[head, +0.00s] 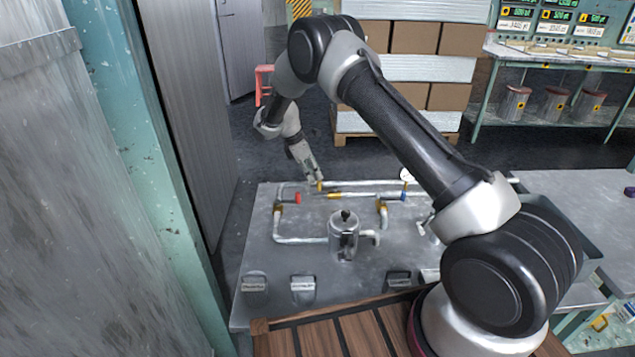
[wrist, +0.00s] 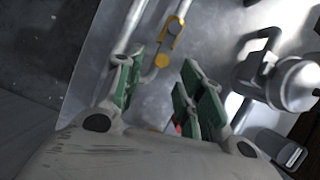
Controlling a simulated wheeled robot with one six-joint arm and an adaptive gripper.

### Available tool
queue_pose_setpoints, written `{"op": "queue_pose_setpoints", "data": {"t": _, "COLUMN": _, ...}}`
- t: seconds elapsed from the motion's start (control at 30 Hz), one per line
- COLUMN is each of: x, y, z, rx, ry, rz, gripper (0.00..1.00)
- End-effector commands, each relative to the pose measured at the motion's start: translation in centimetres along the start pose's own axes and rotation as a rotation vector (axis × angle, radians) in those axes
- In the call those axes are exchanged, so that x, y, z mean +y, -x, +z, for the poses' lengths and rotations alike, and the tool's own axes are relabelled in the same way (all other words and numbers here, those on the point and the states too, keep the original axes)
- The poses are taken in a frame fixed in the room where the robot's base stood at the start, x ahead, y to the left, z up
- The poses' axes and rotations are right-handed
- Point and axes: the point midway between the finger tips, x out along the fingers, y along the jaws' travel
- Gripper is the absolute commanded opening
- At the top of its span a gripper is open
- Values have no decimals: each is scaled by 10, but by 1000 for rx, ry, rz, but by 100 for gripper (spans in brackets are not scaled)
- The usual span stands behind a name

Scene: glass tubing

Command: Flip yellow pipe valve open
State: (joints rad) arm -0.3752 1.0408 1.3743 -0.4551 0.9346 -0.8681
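The yellow valve (wrist: 176,28) sits on a pale pipe in the wrist view, just beyond and between my fingertips. In the head view a small yellow part (head: 334,195) shows on the pipes near my gripper. My gripper (head: 316,180) reaches down at the far side of the metal table. In the wrist view my gripper (wrist: 162,58) is open, its green-padded fingers apart with nothing held between them. Whether a finger touches the valve cannot be told. A red valve handle (head: 297,198) is at the left, and a blue one (head: 403,197) at the right.
A metal pot (head: 343,236) with a black knob stands in front of the pipes; it also shows in the wrist view (wrist: 292,82). A gauge (head: 406,174) stands at the back right. The metal table (head: 262,232) is bare at the left. Grey blocks (head: 303,284) lie near the front edge.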

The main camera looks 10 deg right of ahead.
Motion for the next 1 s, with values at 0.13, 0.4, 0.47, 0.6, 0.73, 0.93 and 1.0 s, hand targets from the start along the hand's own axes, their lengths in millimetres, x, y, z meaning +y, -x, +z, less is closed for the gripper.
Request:
{"op": "queue_pose_setpoints", "data": {"t": 0.13, "x": 1, "y": 31, "z": -1, "rx": 1, "ry": 1, "rz": 3, "gripper": 38}}
{"op": "queue_pose_setpoints", "data": {"t": 0.4, "x": 0, "y": 54, "z": 0, "rx": 0, "ry": 0, "rz": 0, "gripper": 38}}
{"op": "queue_pose_setpoints", "data": {"t": 0.47, "x": 0, "y": 55, "z": 0, "rx": 0, "ry": 0, "rz": 0, "gripper": 38}}
{"op": "queue_pose_setpoints", "data": {"t": 0.6, "x": 0, "y": 55, "z": 0, "rx": 0, "ry": 0, "rz": 0, "gripper": 38}}
{"op": "queue_pose_setpoints", "data": {"t": 0.73, "x": 0, "y": 55, "z": 0, "rx": 0, "ry": -13, "rz": 0, "gripper": 38}}
{"op": "queue_pose_setpoints", "data": {"t": 0.93, "x": -22, "y": 38, "z": -4, "rx": 4, "ry": -209, "rz": -53, "gripper": 38}}
{"op": "queue_pose_setpoints", "data": {"t": 1.0, "x": -48, "y": 25, "z": -2, "rx": -7, "ry": -285, "rz": -105, "gripper": 38}}
